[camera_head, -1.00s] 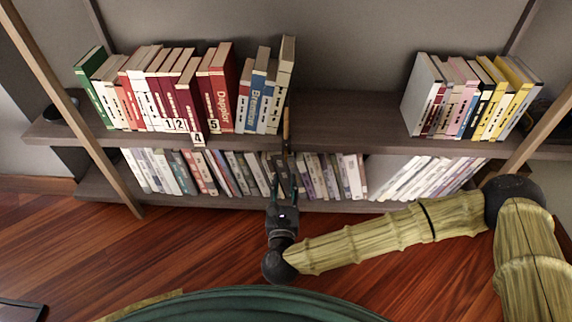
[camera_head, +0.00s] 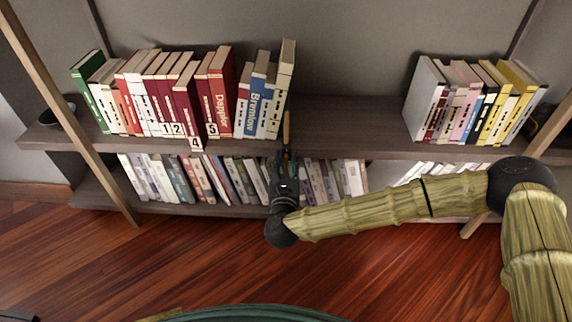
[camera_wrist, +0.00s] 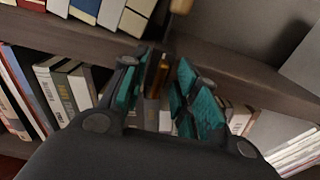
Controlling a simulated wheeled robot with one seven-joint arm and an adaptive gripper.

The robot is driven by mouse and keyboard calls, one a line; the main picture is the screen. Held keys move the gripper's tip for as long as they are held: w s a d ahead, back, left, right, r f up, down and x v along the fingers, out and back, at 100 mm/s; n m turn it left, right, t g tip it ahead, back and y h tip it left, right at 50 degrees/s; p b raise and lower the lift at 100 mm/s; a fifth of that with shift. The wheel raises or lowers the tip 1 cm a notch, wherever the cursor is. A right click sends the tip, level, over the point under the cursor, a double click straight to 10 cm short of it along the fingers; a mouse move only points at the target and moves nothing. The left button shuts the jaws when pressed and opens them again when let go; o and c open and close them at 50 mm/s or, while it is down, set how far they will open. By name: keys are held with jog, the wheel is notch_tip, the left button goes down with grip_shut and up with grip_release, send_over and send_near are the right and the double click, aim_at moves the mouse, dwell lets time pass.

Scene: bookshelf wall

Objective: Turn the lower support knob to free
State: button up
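A slim wooden upright piece (camera_head: 286,128), possibly the support knob, stands at the shelf's front edge, right of the upper book row. In the wrist view, a rounded wooden end (camera_wrist: 181,6) shows at the top, and a brown-gold stick (camera_wrist: 158,75) shows between the fingers. I cannot tell whether they are one piece. My gripper (camera_head: 287,158) is just below the upright piece, in front of the lower shelf. In the wrist view my gripper (camera_wrist: 165,80) has its teal-padded fingers apart, on either side of the stick. Contact cannot be made out.
The upper shelf (camera_head: 345,128) has a bare stretch between the red-and-white books (camera_head: 185,95) and the yellow books (camera_head: 510,100). Lower-shelf books (camera_head: 335,180) stand close behind my gripper. A slanted wooden post (camera_head: 75,125) is at left.

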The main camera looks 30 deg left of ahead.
jog(key=shift+c, duration=0.2)
grip_shut()
jog(key=shift+r, duration=0.15)
jog(key=shift+r+n+p, duration=0.15)
jog(key=shift+n+p, duration=0.75)
jog(key=shift+p, duration=0.25)
jog(key=n+p, duration=0.4)
jog(key=shift+a, duration=0.15)
jog(key=n+p, duration=0.2)
jog(key=n, duration=0.2)
jog(key=n+p, duration=0.3)
jog(key=n, duration=0.1)
jog(key=n+p, duration=0.3)
jog(key=n, duration=0.1)
jog(key=shift+w+a+f, duration=0.1)
jog(key=shift+f, duration=0.15)
